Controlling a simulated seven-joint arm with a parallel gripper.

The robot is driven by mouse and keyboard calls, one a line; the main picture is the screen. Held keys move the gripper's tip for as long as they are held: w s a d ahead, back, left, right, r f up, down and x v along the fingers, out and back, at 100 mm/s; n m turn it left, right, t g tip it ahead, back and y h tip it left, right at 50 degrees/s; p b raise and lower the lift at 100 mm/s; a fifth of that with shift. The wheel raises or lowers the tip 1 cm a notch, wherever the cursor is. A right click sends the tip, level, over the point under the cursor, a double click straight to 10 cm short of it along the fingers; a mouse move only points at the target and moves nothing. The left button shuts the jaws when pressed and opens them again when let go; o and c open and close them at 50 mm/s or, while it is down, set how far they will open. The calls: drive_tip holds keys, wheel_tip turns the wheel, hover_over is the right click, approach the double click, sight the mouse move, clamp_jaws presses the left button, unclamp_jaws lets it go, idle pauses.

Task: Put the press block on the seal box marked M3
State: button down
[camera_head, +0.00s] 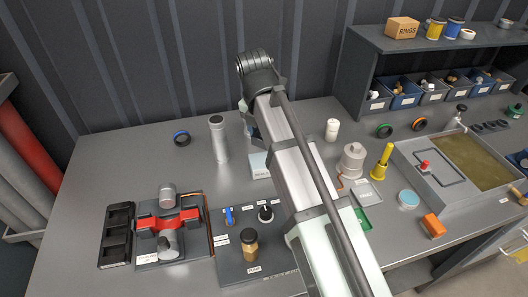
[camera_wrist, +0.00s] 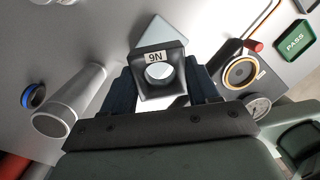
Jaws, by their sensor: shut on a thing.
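My gripper (camera_wrist: 162,88) is shut on a dark grey square block (camera_wrist: 174,93) with a round hole, taken to be the press block. Its white label seems to read "9N", or "N6" if upside down. Beyond the block in the wrist view is a pale blue-white box top (camera_wrist: 158,36), partly hidden by it. In the head view a pale box with a small label (camera_head: 260,166) stands on the bench, partly behind my arm. I cannot read an M3 mark on it. My gripper is mostly hidden behind the arm there, so the gap between block and box cannot be told.
A tall grey cylinder (camera_head: 219,140) and a blue-banded ring (camera_head: 181,138) stand left of the box. A red-clamped fixture (camera_head: 168,222) and black tray (camera_head: 117,235) are at front left. A white bottle (camera_head: 332,130) and a grey basin (camera_head: 420,178) are to the right.

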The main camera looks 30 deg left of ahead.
sight(264, 160)
drive_tip(key=shift+f, duration=3.4)
drive_tip(key=shift+f, duration=0.1)
drive_tip(key=shift+c, duration=1.3)
unclamp_jaws()
drive_tip(key=r, duration=0.4)
drive_tip(key=s+r, duration=0.1)
drive_tip(key=r, duration=0.7)
drive_tip(key=shift+s+a, duration=0.25)
drive_tip(key=shift+a, duration=0.15)
